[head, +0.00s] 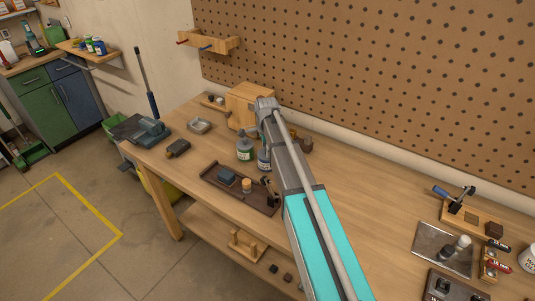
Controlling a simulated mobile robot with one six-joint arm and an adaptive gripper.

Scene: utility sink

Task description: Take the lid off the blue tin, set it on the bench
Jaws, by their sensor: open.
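A small container with a blue and white label, which looks like the blue tin (263,159), stands on the wooden bench (365,195) behind a dark tray. My arm covers its right side, and its top and lid are hard to make out. A green container with a grey top (245,150) stands just left of it. My arm reaches up across the middle of the head view, its far end above and behind these containers.
A wooden box (247,104) stands behind, by the pegboard. A metal plate (428,252) and clamp fixture (466,213) lie at right. The bench is mostly clear right of my arm.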

